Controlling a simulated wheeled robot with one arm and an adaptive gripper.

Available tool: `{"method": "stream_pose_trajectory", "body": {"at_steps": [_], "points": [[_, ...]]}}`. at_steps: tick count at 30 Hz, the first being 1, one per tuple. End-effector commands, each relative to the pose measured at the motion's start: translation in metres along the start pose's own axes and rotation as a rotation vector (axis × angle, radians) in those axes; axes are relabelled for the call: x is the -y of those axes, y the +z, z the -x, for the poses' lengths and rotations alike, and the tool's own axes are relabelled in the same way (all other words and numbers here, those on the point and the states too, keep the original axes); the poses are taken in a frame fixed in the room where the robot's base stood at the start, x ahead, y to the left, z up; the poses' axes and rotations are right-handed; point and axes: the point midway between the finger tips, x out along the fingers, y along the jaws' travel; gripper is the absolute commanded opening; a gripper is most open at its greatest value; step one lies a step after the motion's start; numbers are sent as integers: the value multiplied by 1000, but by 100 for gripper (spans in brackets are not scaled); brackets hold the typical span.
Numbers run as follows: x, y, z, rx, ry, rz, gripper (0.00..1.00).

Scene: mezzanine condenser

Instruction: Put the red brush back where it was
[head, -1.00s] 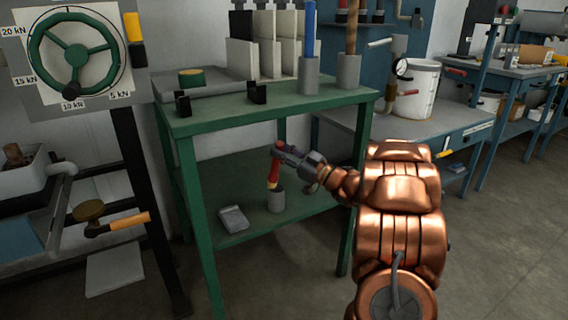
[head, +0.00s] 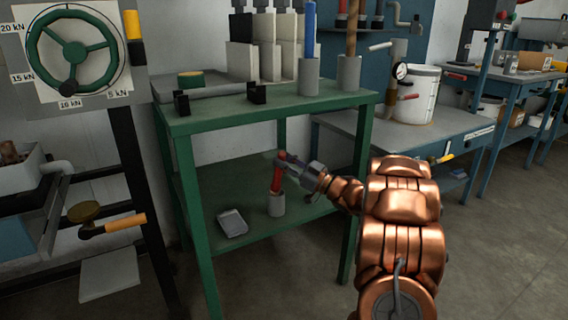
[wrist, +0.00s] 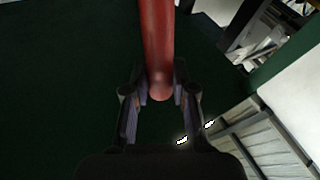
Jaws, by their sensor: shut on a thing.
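The red brush (head: 277,182) stands nearly upright over the grey cup (head: 276,206) on the green table's lower shelf (head: 245,190). Its lower end appears to be inside the cup, hidden by the cup wall. My gripper (head: 284,163) is shut on the upper end of the brush, reaching in from the right under the tabletop. In the wrist view the red handle (wrist: 157,45) runs up from between the two fingers of my gripper (wrist: 160,90). The cup cannot be made out in the wrist view.
A small grey tray (head: 232,223) lies on the lower shelf left of the cup. The green tabletop (head: 225,118) is above my gripper, with a front right leg (head: 358,195) near my arm. A blue bench (head: 440,125) stands to the right.

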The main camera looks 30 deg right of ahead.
Motion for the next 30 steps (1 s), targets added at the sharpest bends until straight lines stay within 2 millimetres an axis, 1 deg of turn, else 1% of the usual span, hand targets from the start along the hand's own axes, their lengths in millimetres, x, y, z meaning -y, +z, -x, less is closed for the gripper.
{"method": "stream_pose_trajectory", "body": {"at_steps": [17,18,25,30], "points": [[2,12,4,1,1,-1,0],[2,12,4,1,1,-1,26],[2,12,4,1,0,-1,50],[2,12,4,1,0,-1,50]]}}
